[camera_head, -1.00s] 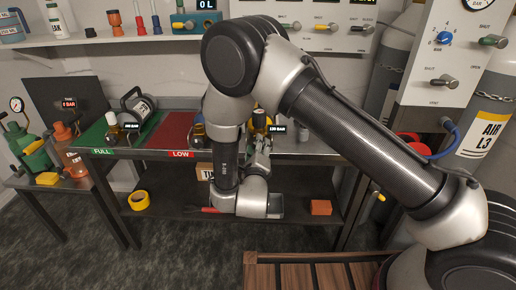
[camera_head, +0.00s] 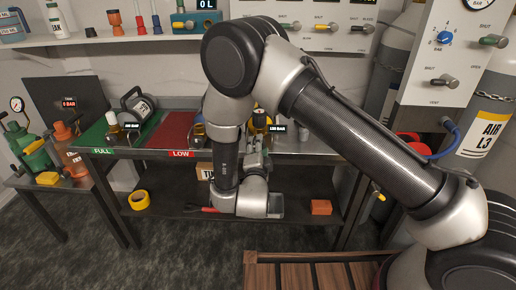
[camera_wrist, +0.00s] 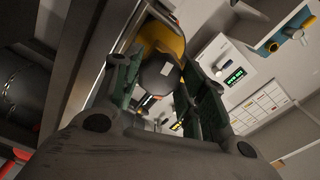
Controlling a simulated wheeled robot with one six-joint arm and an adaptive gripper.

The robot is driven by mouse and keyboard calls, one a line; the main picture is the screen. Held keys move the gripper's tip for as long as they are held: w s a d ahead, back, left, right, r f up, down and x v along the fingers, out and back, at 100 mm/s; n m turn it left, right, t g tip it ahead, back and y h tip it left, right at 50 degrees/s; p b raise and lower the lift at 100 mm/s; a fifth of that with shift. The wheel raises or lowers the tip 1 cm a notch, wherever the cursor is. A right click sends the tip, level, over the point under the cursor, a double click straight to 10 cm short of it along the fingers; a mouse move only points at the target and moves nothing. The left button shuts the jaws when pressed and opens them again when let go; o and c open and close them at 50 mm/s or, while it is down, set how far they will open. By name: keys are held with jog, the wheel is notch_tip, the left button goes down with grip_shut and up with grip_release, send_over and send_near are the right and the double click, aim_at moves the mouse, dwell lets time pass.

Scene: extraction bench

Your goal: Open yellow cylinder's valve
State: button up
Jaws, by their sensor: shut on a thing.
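The yellow cylinder (camera_wrist: 165,38) shows in the wrist view behind a dark round part with a small pale label, which looks like its valve (camera_wrist: 157,76). My gripper (camera_wrist: 160,82) has its green-padded fingers on either side of this dark part and is shut on it. In the head view the yellow cylinder (camera_head: 260,118) is a small yellow patch on the bench behind my arm, beside a dark pressure tag. My gripper (camera_head: 258,150) is in front of it, partly hidden by my wrist. How far the valve is turned cannot be told.
The bench has a green FULL mat (camera_head: 100,137) and a red LOW mat (camera_head: 175,132). A dark-handled cylinder (camera_head: 137,103) stands on the green mat. The lower shelf holds yellow tape (camera_head: 139,200) and an orange block (camera_head: 321,207). A valve panel (camera_head: 445,60) stands at the right.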

jog(key=shift+d+n, duration=0.2)
jog(key=shift+n, duration=17)
jog(key=o, duration=1)
